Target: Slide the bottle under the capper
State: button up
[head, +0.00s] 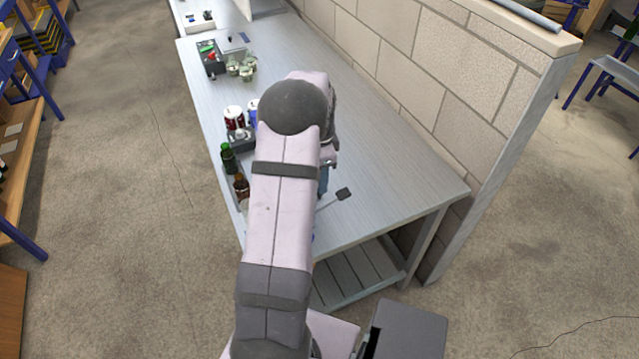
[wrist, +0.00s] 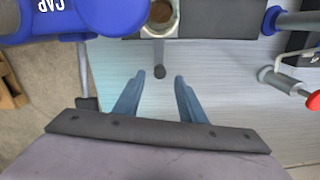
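My gripper (wrist: 159,82) is open, its two blue fingers apart with nothing gripped between them. In the head view my arm hides most of it, and only a bit of blue finger (head: 323,180) shows. In the wrist view a blue body marked "CAP" (wrist: 60,20), seemingly the capper, is at the top left. A round, pale-rimmed opening with a brown inside (wrist: 163,14) is at the top, ahead of the fingers; I cannot tell if it is the bottle. A grey bar with a dark knob (wrist: 159,72) runs from below it toward the fingertips.
A green bottle (head: 228,158) and a brown bottle (head: 240,186) stand near the left edge of the bench (head: 385,165), by cans (head: 234,118). A rod ends in a black pad (head: 343,194). A red-tipped grey handle (wrist: 290,85) is at right. A block wall borders the bench.

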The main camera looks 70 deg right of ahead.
jog(key=shift+f+p, duration=0.5)
jog(key=shift+f, duration=1.55)
grip_shut()
